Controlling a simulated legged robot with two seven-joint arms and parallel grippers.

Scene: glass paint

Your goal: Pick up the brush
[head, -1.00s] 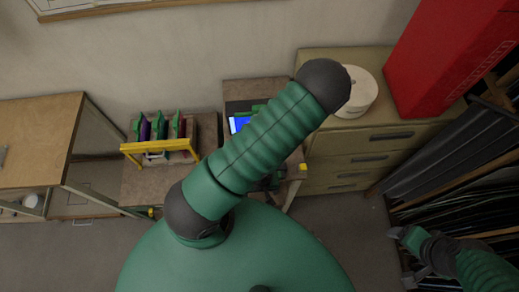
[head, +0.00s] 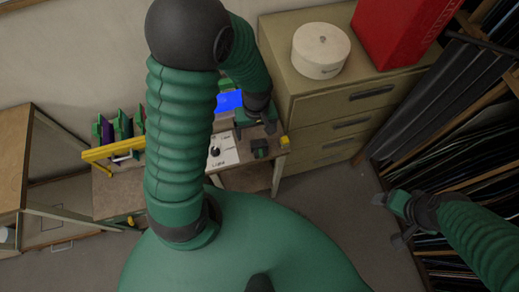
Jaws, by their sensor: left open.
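I cannot make out a brush in the head view. My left gripper (head: 256,127) is open, pointing down over the small workbench, just right of a blue screen (head: 228,101). Its upper arm crosses the middle of the view and hides part of the bench. My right gripper (head: 389,220) is at the lower right, with its two fingers apart, over the floor near the sheet rack and away from the bench.
On the bench are a white labelled panel (head: 223,151), a small dark block (head: 260,148) and a yellow piece (head: 285,141). A yellow-barred rack (head: 98,153) stands left. A drawer cabinet (head: 310,105) bears a round white box (head: 321,50) and a red box (head: 400,30).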

